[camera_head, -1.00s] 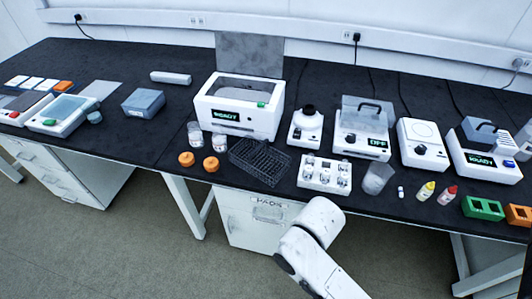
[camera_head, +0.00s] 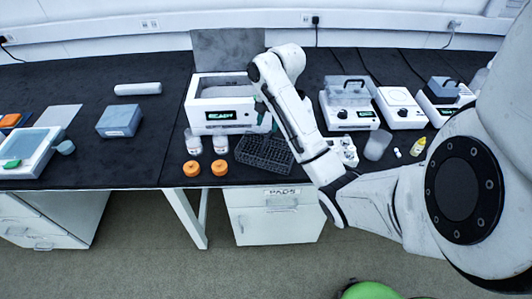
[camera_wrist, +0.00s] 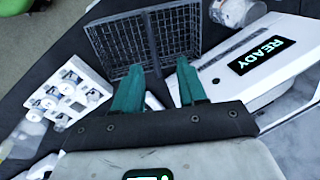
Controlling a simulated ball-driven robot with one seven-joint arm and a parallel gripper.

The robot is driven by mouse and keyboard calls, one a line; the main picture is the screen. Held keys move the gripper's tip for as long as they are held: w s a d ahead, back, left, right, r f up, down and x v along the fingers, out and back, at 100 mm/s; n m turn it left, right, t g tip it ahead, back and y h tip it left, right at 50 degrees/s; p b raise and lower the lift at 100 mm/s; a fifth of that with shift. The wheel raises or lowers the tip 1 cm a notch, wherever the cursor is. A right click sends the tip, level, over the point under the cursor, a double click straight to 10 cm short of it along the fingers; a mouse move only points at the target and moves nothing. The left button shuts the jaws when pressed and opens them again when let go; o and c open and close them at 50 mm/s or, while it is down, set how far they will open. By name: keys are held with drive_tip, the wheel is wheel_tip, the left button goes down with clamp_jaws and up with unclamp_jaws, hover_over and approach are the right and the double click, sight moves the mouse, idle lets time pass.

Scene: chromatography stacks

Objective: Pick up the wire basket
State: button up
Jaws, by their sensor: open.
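The wire basket (camera_head: 265,155) is a dark, divided mesh rack on the black bench, in front of the white machine marked READY. In the wrist view the basket (camera_wrist: 110,42) lies at the top, beyond my fingertips. My gripper (camera_wrist: 159,70) has two teal fingers spread apart with nothing between them. The fingertips overlap the basket's near edge in the picture; I cannot tell whether they touch it. In the head view my arm reaches over the bench and the gripper is mostly hidden behind it.
The READY machine (camera_head: 222,107) stands just behind the basket. Two jars (camera_head: 220,143) and two orange caps (camera_head: 219,168) are to its left. A white block with several vials (camera_wrist: 66,94) is close on its other side. A clear beaker (camera_head: 377,145) stands further right.

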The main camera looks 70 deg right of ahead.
sight(267, 138)
drive_tip(key=shift+w+d+f+b, duration=0.15)
drive_tip(key=shift+f+b, duration=0.25)
drive_tip(key=shift+f, duration=1.35)
drive_tip(key=shift+w+d+f+b, duration=0.15)
drive_tip(key=shift+f+b, duration=0.3)
drive_tip(key=shift+f, duration=1.3)
drive_tip(key=shift+w+d+f+b, duration=0.1)
drive_tip(key=shift+w+f+b, duration=0.25)
drive_tip(key=shift+f, duration=1.4)
drive_tip(key=shift+s, duration=0.1)
drive_tip(key=shift+c, duration=0.5)
clamp_jaws()
